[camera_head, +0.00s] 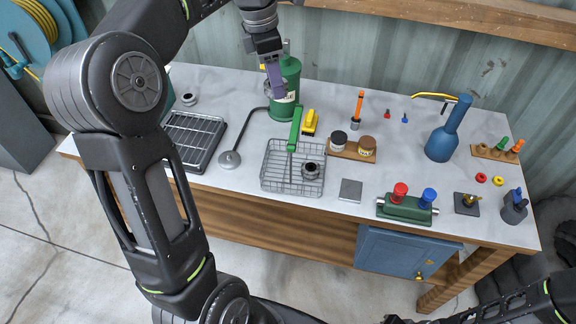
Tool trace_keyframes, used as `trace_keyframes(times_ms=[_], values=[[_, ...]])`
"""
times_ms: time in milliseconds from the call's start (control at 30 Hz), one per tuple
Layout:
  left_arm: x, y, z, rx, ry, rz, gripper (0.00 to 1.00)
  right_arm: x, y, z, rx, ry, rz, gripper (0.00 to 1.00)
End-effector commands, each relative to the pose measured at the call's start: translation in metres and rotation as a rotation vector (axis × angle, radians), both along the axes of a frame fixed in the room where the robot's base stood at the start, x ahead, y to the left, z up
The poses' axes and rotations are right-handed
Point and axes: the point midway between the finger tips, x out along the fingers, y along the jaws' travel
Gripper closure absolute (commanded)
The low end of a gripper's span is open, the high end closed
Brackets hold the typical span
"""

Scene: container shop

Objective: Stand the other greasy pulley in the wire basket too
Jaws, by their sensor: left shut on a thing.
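The wire basket (268,178) stands near the middle of the workbench. One dark greasy pulley (311,171) is inside it, on the right side. My left gripper (274,88) points down in front of the green can, behind the basket and above the bench. It is shut on a small grey thing that looks like the other pulley; the purple fingers hide much of it, and its outline is hard to make out. My right gripper does not show; only part of that arm is at bottom right.
A green can (291,76) stands close behind the gripper. A dark rack (194,138) and a rod with a round foot (230,158) are left of the basket. A wooden block with jars (350,149) is to the right. Another small round part (190,99) lies at back left.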

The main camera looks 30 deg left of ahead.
Motion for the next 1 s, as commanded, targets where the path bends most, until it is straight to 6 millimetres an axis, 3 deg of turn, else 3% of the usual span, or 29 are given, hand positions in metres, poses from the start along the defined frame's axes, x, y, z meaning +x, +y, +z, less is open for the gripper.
trace_keyframes(times_ms=[533,633,833,1000], values=[[-0.001,0.001,-0.125,0.0,0.0,0.001,0.95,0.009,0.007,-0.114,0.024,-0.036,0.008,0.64],[-0.001,0.0,-0.149,-0.002,0.004,0.0,0.95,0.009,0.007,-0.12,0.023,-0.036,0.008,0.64],[-0.002,0.0,-0.199,-0.002,0.006,0.0,0.95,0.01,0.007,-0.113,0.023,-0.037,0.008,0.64],[-0.001,0.0,-0.227,-0.001,0.002,0.001,0.95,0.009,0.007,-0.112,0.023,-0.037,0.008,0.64]])
